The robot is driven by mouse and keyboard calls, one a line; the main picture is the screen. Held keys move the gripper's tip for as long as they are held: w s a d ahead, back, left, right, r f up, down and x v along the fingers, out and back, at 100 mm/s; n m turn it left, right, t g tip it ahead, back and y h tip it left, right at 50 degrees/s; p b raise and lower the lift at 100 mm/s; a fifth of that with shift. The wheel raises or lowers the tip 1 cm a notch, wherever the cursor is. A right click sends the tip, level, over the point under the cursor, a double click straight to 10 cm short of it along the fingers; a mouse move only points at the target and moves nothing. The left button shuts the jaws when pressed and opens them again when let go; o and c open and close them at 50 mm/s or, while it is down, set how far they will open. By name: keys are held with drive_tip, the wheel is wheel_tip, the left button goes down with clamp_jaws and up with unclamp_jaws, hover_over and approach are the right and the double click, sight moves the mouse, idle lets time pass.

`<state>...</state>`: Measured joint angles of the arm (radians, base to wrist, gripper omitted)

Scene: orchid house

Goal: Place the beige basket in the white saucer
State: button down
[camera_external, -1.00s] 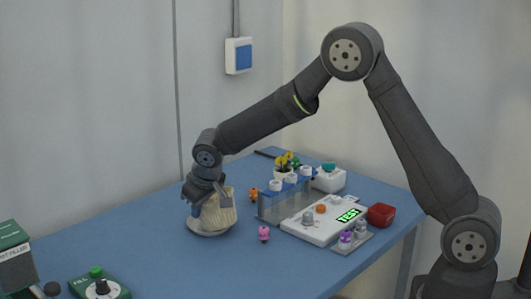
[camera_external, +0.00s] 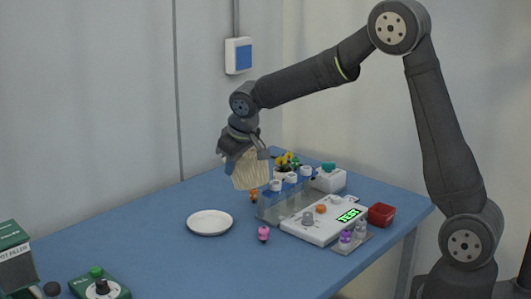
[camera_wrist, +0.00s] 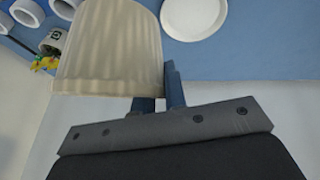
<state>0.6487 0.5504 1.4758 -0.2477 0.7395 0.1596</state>
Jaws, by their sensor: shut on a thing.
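The beige basket (camera_external: 251,170) is ribbed and cup-shaped. My gripper (camera_external: 240,152) is shut on it and holds it tilted in the air, up and to the right of the saucer. In the wrist view the basket (camera_wrist: 110,48) fills the upper left, with a gripper finger (camera_wrist: 174,85) against its right side. The other finger is mostly hidden behind the basket. The white saucer (camera_external: 210,222) lies flat and empty on the table, and its round form also shows at the top of the wrist view (camera_wrist: 194,14).
A rack (camera_external: 290,205) with white cups stands just right of the basket. The blue table (camera_external: 165,240) is clear around the saucer.

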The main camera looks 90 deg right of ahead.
drive_tip(key=shift+s+d+r, duration=0.4)
drive_tip(key=shift+s+r, duration=0.2)
drive_tip(key=shift+s, duration=0.05)
wheel_tip(320, 180, up, 5)
drive_tip(key=f+t+h, duration=0.1)
drive_tip(key=f, duration=0.1)
drive_tip(key=f+t, duration=0.1)
drive_tip(key=f+n+t+h, duration=0.1)
drive_tip(key=f, duration=0.1)
drive_tip(key=shift+w+d+f+h, duration=0.3)
drive_tip(key=shift+w+d, duration=0.05)
hover_over(198, 233)
wheel_tip(198, 233, down, 7)
drive_tip(key=shift+d+f, duration=0.15)
drive_tip(key=shift+f, duration=0.9)
drive_tip(key=shift+d+f, duration=0.1)
drive_tip(key=shift+f, duration=0.9)
